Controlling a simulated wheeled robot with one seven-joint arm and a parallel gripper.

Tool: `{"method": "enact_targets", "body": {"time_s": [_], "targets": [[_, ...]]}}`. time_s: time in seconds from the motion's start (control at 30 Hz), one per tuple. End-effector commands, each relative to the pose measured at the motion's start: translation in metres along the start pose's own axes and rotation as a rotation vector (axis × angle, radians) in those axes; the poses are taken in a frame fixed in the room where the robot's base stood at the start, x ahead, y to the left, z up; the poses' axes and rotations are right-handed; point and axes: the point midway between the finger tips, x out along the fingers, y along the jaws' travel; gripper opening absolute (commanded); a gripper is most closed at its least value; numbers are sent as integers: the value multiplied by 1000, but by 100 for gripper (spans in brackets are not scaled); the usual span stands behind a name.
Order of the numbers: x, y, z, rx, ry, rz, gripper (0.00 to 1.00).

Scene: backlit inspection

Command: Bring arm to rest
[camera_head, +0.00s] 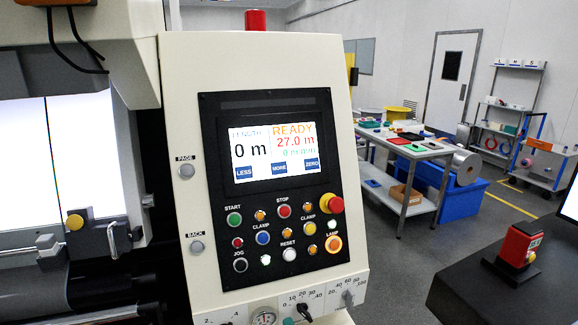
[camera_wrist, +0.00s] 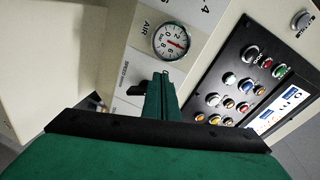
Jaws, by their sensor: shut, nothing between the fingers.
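My gripper (camera_wrist: 161,80) shows in the wrist view with its two green fingers together and nothing between them. Its tips are in front of the lower part of the cream control panel, just below the AIR gauge (camera_wrist: 171,42). A black knob (camera_wrist: 138,90) shows just left of the fingertips; I cannot tell whether they touch it. The control panel (camera_head: 265,65) fills the middle of the head view, with a lit screen (camera_head: 275,150) reading READY, 0 m and 27.0 m. My gripper does not show in the head view.
Coloured buttons (camera_head: 283,211) and a red mushroom knob (camera_head: 329,203) sit below the screen. A backlit machine (camera_head: 70,150) stands at left. A workbench (camera_head: 425,150) with trays stands behind at right. A dark desk (camera_head: 470,285) with a red box (camera_head: 518,250) is at front right. Grey floor lies between.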

Motion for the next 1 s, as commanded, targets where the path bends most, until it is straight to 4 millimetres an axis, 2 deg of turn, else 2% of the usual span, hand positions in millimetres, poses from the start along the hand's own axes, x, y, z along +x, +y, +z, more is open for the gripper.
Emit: {"method": "enact_targets", "body": {"time_s": [0.03,0.2,0.37,0.5,0.8,1.0], "targets": [[-7,18,9,-21,10,13,0],[-32,61,27,-128,59,42,0],[-62,98,45,-247,97,76,0],[-94,126,60,-363,121,108,0],[-173,168,88,-651,143,175,0],[-230,182,105,-865,133,204,0]]}}
